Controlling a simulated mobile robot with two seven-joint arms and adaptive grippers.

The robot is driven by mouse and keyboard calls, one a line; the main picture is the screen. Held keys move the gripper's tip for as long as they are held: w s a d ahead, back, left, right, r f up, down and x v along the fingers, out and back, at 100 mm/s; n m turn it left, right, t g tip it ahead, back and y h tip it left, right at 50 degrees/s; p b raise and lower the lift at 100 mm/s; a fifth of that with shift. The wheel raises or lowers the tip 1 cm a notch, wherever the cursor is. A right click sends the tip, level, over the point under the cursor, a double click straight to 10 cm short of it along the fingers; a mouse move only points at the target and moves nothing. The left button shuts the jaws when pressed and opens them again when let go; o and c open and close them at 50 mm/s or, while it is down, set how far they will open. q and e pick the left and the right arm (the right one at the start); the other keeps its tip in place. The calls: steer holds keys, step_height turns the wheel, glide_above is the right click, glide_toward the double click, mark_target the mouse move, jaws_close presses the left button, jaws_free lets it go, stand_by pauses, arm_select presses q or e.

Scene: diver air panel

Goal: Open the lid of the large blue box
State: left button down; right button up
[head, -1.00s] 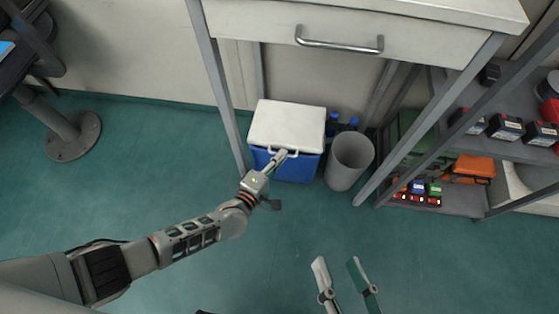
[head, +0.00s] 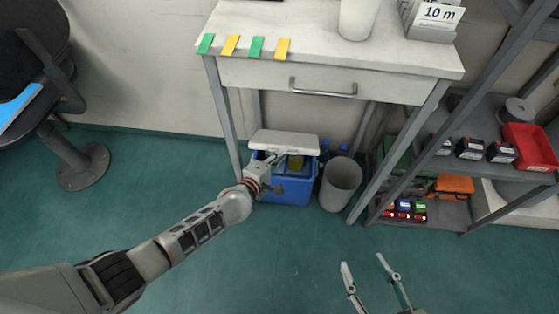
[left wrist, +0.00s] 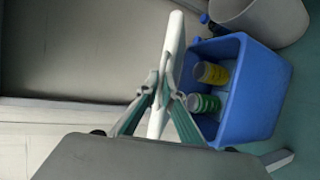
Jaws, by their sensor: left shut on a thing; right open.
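The large blue box (head: 295,196) stands on the floor under the desk, and its white lid (head: 284,142) is tilted up at the back. In the left wrist view the blue box (left wrist: 262,95) is open, with a yellow-topped can (left wrist: 212,72) and a green-topped can (left wrist: 203,103) inside. My left gripper (head: 274,158) is shut on the lid's front edge or handle; I cannot tell which. It also shows in the left wrist view (left wrist: 165,92), its fingers on the white lid (left wrist: 173,45). My right gripper (head: 363,262) is open and empty above the floor.
A grey bin (head: 341,184) stands close to the box's right side, with blue-capped bottles (head: 342,150) behind. The desk (head: 340,62) with a drawer is above. A shelf rack (head: 470,180) is at right. The floor in front is clear.

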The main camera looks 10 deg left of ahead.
arm_select(q)
steer(key=shift+w+a+r, duration=0.1)
steer(key=shift+w+r, duration=0.05)
steer(key=c, duration=2.2)
jaws_free()
steer(key=f+v, duration=0.1)
steer(key=v, duration=0.4)
steer(key=f+v, duration=0.1)
steer(key=v, duration=0.5)
steer(key=s+f+v, duration=0.1)
steer(key=v, duration=0.4)
steer(key=shift+s+a+f, duration=0.1)
steer(key=shift+s+a, duration=0.1)
steer(key=shift+s, duration=0.05)
